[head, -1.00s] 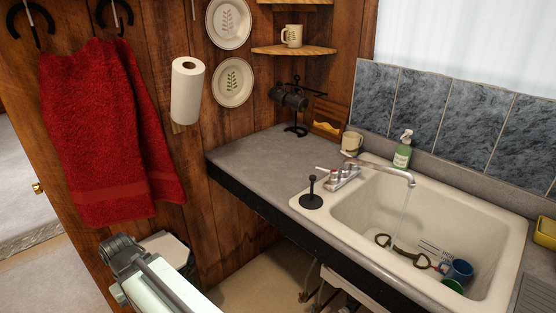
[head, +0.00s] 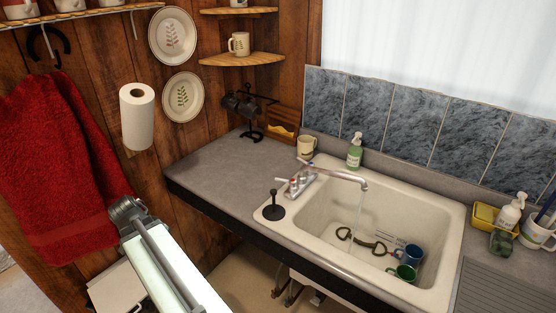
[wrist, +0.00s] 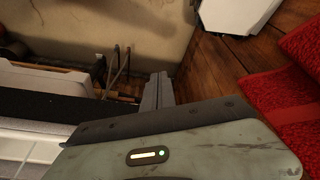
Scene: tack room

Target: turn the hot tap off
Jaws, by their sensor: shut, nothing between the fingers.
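The chrome tap (head: 301,183) stands at the back left corner of the cream sink (head: 452,245). Small reddish marks show on its handles, but which handle is the hot one is too small to tell. Water runs from the spout (head: 347,176) into the basin. My gripper (wrist: 160,82) shows in the wrist view, shut and empty, with the dark space under the counter ahead of it. It is apart from the tap, which is not in the wrist view. In the head view only my arm shows at lower left, and the gripper is hidden.
A black plunger-like object (head: 274,207) stands on the sink's left front rim, near the tap. A mug (head: 306,146) and green soap bottle (head: 355,152) stand behind. The left counter (head: 215,180) is mostly clear. A red towel (head: 60,175) hangs left. Mugs lie in the basin.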

